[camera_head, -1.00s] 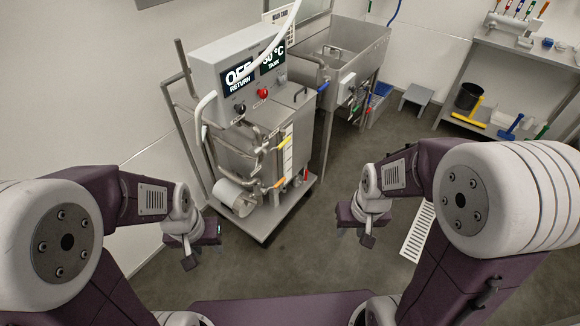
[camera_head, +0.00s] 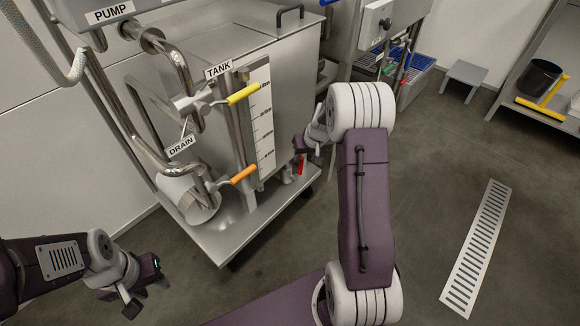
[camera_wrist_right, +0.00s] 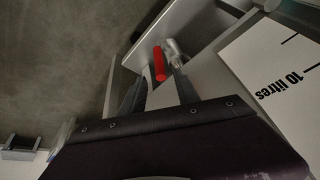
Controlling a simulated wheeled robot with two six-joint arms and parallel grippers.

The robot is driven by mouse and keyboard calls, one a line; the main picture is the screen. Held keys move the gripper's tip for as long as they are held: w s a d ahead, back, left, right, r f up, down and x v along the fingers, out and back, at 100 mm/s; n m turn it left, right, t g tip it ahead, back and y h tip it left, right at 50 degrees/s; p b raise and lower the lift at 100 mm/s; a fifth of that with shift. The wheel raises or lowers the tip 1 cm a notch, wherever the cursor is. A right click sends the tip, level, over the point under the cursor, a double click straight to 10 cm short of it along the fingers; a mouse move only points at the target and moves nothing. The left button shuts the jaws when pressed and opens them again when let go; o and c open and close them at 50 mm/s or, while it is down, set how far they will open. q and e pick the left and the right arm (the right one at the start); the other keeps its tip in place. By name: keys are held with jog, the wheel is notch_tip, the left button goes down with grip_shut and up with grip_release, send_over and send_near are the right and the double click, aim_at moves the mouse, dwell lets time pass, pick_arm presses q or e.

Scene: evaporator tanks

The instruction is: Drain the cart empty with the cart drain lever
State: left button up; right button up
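The steel tank cart (camera_head: 240,205) stands ahead of me. A red-handled lever (camera_head: 301,164) sits low at its right end, on a metal valve fitting, and shows close up in the right wrist view (camera_wrist_right: 159,63). My right gripper (camera_head: 304,145) is beside that end of the cart. In the right wrist view its fingers (camera_wrist_right: 158,88) are apart, with the red handle just beyond and between the tips; I cannot tell whether they touch it. My left gripper (camera_head: 143,284) is open and empty, low at the left, away from the cart.
A yellow lever (camera_head: 249,94) by the TANK sign and an orange lever (camera_head: 243,175) below are on the cart front. The DRAIN sign (camera_head: 181,146) hangs on the piping. A litre scale (camera_head: 261,135) is beside them. A floor grate (camera_head: 478,245) lies at right on clear floor.

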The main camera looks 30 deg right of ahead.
aim_at(300, 164)
jog(key=shift+r, duration=0.1)
jog(key=b+x, duration=0.5)
jog(key=x, duration=0.3)
jog(key=shift+s, duration=0.2)
jog(key=shift+w+f+b, duration=0.3)
jog(key=shift+f, duration=0.05)
grip_shut()
dwell(0.7)
